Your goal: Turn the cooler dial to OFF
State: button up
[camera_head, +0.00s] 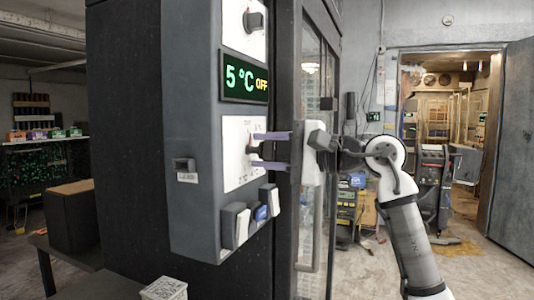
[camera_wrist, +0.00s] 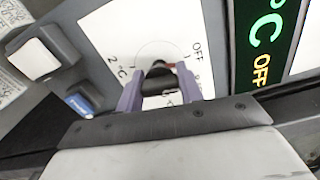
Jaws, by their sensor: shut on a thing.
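The cooler dial (camera_wrist: 158,68) is a small dark knob with a red mark, on a white plate (camera_head: 236,174) on the cooler's grey control panel. The plate carries an OFF label and temperature labels, among them 2°C. In the wrist view the fingers (camera_wrist: 160,90) partly hide the plate's lower labels.
A display (camera_head: 245,78) above the dial reads 5°C and OFF. Another knob (camera_head: 254,20) is higher up. Rocker switches (camera_head: 262,208), one blue, sit below the dial. The glass cooler door (camera_head: 312,190) is close to my gripper. An open doorway is at the right.

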jog(key=shift+n, duration=0.8)
jog(key=o, duration=1)
jog(key=b+v, duration=0.2)
jog(key=v, duration=1.2)
